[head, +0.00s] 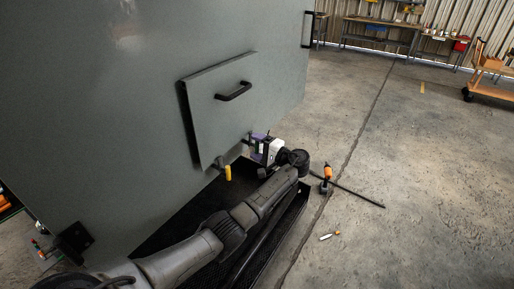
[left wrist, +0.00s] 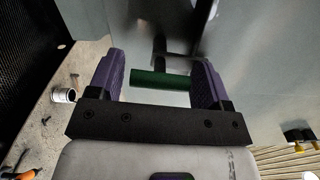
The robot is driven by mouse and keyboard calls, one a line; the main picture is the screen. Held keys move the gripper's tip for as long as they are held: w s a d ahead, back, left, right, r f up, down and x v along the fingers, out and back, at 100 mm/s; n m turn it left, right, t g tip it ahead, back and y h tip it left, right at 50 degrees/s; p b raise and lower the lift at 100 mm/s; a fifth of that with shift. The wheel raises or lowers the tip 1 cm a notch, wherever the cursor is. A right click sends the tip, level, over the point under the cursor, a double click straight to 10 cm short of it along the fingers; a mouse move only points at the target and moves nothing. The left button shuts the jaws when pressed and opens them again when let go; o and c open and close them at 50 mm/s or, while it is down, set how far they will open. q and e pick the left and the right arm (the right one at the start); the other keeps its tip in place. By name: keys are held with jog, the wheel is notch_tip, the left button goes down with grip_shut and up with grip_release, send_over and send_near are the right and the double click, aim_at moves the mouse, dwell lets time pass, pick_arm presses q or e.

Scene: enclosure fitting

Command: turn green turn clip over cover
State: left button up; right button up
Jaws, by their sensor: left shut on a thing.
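The cover (head: 222,105) is a grey panel with a black handle (head: 233,92), set on the large grey enclosure wall (head: 100,100). My left gripper (head: 257,143) is at the cover's lower right corner. In the left wrist view, its purple fingers (left wrist: 157,80) are on either side of the green turn clip (left wrist: 160,79), shut on its bar-shaped grip. A dark stem runs from the clip toward the grey metal. The green clip is mostly hidden by the gripper in the head view. A yellow clip (head: 228,173) hangs below the cover's lower edge. My right gripper is not in view.
A black mat or tray (head: 180,225) lies below the enclosure, under my left arm. An orange and black drill (head: 327,172), a dark rod (head: 358,194) and a small tool (head: 326,237) lie on the concrete floor. Workbenches (head: 380,32) and a cart (head: 490,80) stand far back.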

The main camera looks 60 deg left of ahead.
pick_arm(q)
jog(key=o, duration=0.9)
jog(key=v, duration=1.4)
jog(key=shift+b, duration=0.35)
jog(key=shift+a, duration=0.1)
